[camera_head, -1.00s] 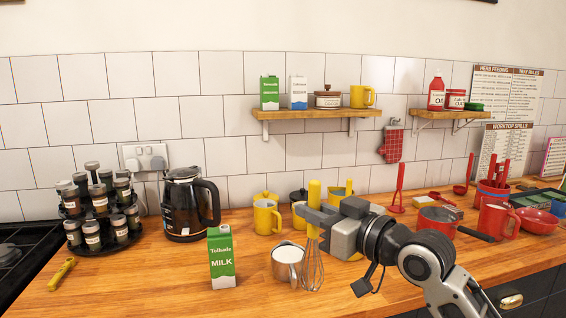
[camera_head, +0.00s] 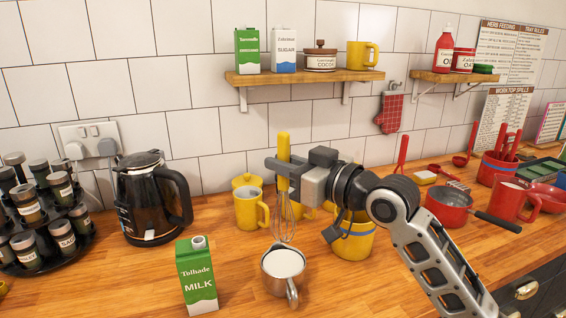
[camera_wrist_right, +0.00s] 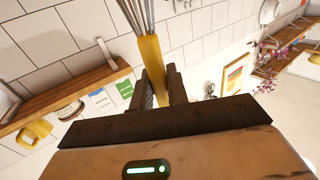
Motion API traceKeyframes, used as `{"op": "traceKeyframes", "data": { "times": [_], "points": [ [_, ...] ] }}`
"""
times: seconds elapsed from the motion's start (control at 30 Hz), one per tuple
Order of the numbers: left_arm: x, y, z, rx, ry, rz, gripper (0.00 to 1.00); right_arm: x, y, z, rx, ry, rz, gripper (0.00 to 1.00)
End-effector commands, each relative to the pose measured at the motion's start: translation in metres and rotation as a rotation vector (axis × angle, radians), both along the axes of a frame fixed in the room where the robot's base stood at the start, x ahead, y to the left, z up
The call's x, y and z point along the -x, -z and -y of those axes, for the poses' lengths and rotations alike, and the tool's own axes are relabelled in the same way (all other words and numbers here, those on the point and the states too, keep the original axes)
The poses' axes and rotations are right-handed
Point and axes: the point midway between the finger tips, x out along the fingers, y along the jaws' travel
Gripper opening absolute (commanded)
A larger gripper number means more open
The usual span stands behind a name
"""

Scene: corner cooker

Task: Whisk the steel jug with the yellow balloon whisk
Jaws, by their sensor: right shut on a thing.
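The yellow balloon whisk (camera_head: 283,150) is upright in the head view, handle up and wire loops down. My right gripper (camera_head: 283,170) is shut on its handle. The wire end hangs just above or behind the rim of the steel jug (camera_head: 272,277); I cannot tell its exact depth, but no wires show inside the jug. The jug stands upright on the wooden counter, holds white liquid, and has its handle towards me. In the right wrist view, the whisk's yellow handle (camera_wrist_right: 150,62) is between the fingers (camera_wrist_right: 160,90). My left gripper is not in view.
A green milk carton (camera_head: 197,278) stands left of the jug. A yellow mug (camera_head: 247,208) is behind it, and a yellow pot (camera_head: 352,242) is right of it, partly behind my arm. A kettle (camera_head: 150,200) and spice rack (camera_head: 45,215) stand left. Counter (camera_head: 240,290) beside the jug is clear.

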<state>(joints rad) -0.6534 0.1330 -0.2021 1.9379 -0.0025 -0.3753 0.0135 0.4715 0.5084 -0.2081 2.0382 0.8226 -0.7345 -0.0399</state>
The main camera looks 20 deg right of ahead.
Motion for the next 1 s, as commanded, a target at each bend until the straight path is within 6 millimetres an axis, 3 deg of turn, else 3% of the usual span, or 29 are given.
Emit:
{"op": "traceKeyframes", "data": {
  "times": [0.6, 1.0],
  "points": [
    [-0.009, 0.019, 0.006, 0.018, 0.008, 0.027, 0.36, 0.000, 0.066, 0.000, 0.000, 0.000, 0.000, 0.00],
    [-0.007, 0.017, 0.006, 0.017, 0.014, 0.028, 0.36, 0.000, 0.069, 0.000, -0.001, 0.000, 0.001, 0.00]
  ]
}}
